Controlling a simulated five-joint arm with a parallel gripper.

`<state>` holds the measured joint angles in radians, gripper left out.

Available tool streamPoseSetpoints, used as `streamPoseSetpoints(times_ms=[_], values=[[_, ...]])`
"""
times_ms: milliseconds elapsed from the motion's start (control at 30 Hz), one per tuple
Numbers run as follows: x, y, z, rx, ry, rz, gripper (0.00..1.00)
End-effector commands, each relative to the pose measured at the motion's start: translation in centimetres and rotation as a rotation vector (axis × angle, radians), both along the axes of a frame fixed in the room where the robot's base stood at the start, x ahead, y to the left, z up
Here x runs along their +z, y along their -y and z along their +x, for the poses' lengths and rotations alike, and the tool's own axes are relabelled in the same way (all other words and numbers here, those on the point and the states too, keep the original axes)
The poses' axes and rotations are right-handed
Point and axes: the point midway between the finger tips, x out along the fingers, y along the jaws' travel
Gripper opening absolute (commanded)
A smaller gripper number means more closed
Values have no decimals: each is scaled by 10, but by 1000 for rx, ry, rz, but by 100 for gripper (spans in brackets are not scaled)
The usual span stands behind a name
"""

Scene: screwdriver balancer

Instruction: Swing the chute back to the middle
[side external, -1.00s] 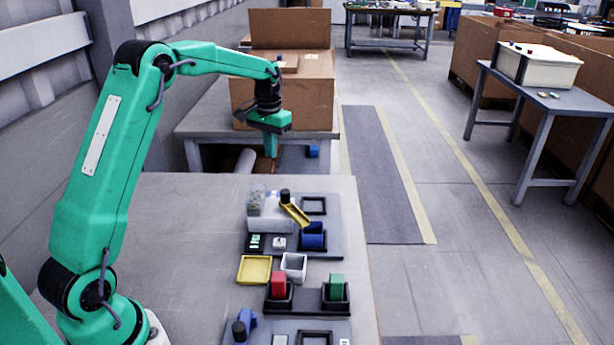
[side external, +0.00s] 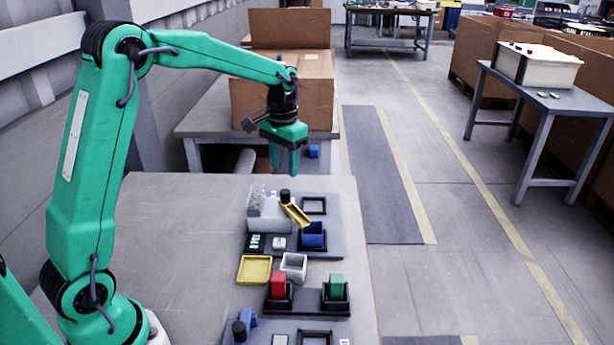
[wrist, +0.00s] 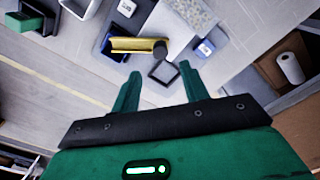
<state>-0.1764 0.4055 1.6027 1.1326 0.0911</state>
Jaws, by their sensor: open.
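The yellow chute (side external: 298,215) slopes down to the right from a black knob (side external: 285,195) beside a white box with a clear hopper (side external: 256,199). Its low end is over or next to the blue bin (side external: 313,237). In the wrist view the chute (wrist: 135,45) lies beyond my fingertips, with the knob (wrist: 160,50) at its right end. My gripper (side external: 285,172) is open and empty, pointing down above the far end of the bench. The gap between its fingers (wrist: 160,72) faces an empty black square frame (wrist: 163,73).
On the bench nearer the camera are a yellow tray (side external: 253,270), a white bin (side external: 294,265), and red (side external: 278,285) and green (side external: 336,289) pieces in black holders. The bench's left part is bare. A cardboard box (side external: 310,95) stands behind my gripper.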

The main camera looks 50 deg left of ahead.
Motion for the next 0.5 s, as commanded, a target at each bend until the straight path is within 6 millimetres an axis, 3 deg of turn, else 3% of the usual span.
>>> streamPoseSetpoints(times_ms=[500], values=[[-52,0,-1,1,-4,0,45]])
